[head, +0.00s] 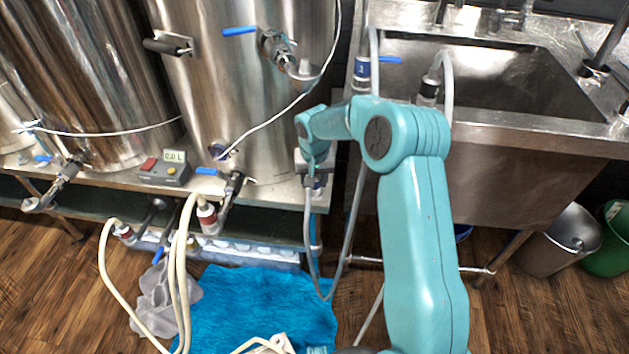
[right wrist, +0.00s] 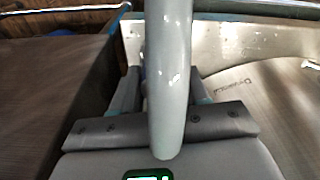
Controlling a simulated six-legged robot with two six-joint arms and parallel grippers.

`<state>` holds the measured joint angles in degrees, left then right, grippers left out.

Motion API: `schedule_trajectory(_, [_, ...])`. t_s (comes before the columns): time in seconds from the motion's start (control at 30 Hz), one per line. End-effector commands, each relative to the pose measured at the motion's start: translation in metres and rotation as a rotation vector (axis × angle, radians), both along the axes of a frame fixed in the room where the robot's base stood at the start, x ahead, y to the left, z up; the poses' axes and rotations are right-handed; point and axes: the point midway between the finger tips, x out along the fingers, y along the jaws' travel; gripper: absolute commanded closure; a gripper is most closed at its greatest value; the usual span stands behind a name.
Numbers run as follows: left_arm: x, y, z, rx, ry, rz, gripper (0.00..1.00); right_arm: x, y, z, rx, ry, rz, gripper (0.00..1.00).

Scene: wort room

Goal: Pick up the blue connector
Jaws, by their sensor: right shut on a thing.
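My right gripper (head: 316,174) is shut at the front edge of the steel table, low in front of the tall vessel. It holds a small connector (head: 317,184) with a bluish part showing below the jaws; most of it is hidden. A grey hose (head: 309,232) runs from the grip down in a loop. In the right wrist view the grey hose (right wrist: 168,80) passes upright in front of the jaws and hides what they grip. Another blue-banded connector (head: 361,76) stands at the sink's left rim with a hose on top. My left gripper is not in view.
Steel vessels with blue-handled valves (head: 272,44) stand behind. A control box (head: 165,167) sits on the table (head: 270,190). A sink (head: 540,115) is at the right. Cream hoses (head: 180,265) hang over a blue towel (head: 250,305) on the wood floor; bins (head: 562,240) stand far right.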

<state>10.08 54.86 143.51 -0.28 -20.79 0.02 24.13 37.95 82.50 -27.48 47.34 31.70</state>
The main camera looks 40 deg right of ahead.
Motion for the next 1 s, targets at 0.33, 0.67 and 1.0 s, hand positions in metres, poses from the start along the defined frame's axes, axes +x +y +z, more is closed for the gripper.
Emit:
schedule_trajectory(0.33, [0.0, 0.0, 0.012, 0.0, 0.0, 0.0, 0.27, -0.003, 0.0, 0.032, -0.002, -0.004, -0.001, 0.97])
schedule_trajectory(0.67, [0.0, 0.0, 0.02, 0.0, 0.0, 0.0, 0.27, -0.032, 0.003, 0.071, 0.0, 0.001, -0.002, 0.97])
schedule_trajectory(1.0, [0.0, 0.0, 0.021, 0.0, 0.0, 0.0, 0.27, -0.124, 0.013, 0.071, 0.0, 0.0, -0.004, 0.97])
